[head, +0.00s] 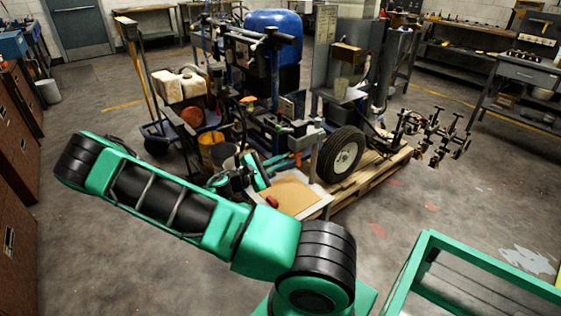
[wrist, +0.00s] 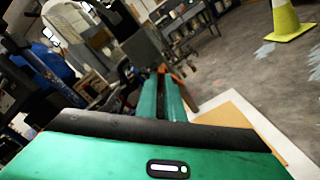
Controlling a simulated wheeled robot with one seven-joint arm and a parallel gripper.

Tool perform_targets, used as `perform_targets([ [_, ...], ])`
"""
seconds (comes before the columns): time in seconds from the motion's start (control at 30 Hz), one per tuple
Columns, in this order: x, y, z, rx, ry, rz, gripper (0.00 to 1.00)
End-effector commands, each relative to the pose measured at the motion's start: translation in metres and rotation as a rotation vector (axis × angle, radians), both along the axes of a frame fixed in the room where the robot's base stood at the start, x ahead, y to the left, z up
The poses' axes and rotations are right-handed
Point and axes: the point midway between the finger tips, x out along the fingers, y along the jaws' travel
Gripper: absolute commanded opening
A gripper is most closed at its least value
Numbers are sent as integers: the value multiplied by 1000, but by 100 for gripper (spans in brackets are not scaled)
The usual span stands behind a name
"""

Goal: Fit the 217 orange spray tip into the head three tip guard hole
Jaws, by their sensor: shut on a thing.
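My gripper (head: 288,160) reaches out over the striper's front, above the tan board. In the wrist view its two green fingers (wrist: 163,78) are closed together. A small orange piece (wrist: 166,69) shows at their ends, apparently the orange spray tip; the fingers hide most of it, and no number is readable. The head view shows an orange-red bit (head: 298,158) at the finger ends. A cluster of dark spray heads on bars (head: 436,135) stands at the right of the striper, apart from my gripper. The head three guard hole cannot be made out.
A tan board in a pale tray (head: 290,196) lies below my gripper, with a small red object (head: 272,202) at its left edge. The striper's black wheel (head: 341,155) stands on a wooden pallet (head: 385,165). A green frame (head: 470,245) is at lower right.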

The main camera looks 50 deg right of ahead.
Motion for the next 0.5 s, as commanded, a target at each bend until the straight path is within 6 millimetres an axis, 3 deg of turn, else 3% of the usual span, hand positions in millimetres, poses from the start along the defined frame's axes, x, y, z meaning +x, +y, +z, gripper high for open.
perform_targets([
  [0.33,-2,-2,2,4,31,-3,0],
  [0.5,-2,-2,2,36,170,-4,0],
])
